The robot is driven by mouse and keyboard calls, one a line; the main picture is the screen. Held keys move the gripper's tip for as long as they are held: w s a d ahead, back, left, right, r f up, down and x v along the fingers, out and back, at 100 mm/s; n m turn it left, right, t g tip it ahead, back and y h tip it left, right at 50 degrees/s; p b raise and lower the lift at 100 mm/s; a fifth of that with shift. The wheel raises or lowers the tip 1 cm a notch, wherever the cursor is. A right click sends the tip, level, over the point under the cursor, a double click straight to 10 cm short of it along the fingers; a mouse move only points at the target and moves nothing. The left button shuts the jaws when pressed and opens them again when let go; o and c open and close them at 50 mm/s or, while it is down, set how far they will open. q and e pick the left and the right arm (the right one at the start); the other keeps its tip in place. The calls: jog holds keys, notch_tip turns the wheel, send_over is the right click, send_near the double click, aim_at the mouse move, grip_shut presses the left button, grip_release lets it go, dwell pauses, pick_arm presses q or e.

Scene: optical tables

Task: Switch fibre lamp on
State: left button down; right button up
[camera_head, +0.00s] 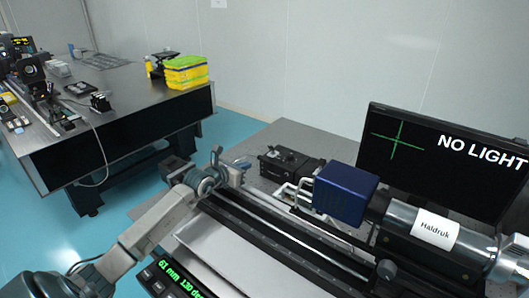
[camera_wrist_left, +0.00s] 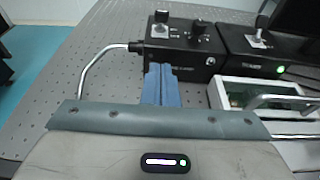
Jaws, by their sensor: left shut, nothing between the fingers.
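My left gripper (camera_head: 240,164) is shut and empty, with its blue fingertips pressed together; they also show in the left wrist view (camera_wrist_left: 162,72). They point at the front of a black control box (camera_wrist_left: 180,45) with a switch and knobs on top and a metal-sheathed cable from its left side. Whether they touch it I cannot tell. This looks like the fibre lamp, and no lit light shows on it. In the head view the black box (camera_head: 285,160) lies just right of the gripper. The monitor (camera_head: 400,165) reads "NO LIGHT". My right gripper is not in view.
A second black box (camera_wrist_left: 265,50) with a toggle lever and a lit green light stands right of the first. A blue block (camera_head: 345,192) and a grey cylinder labelled Haldruk (camera_head: 400,217) sit on the bench right. Another optical table (camera_head: 125,115) stands back left.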

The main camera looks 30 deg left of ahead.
pick_arm(q)
jog(key=p, duration=0.1)
send_near(271, 149)
notch_tip(271, 149, down, 4)
jog(key=w, duration=0.3)
jog(key=w+r, duration=0.1)
jog(key=w+r+p, duration=0.1)
jog(key=shift+w+d+r, duration=0.1)
jog(key=shift+w, duration=0.25)
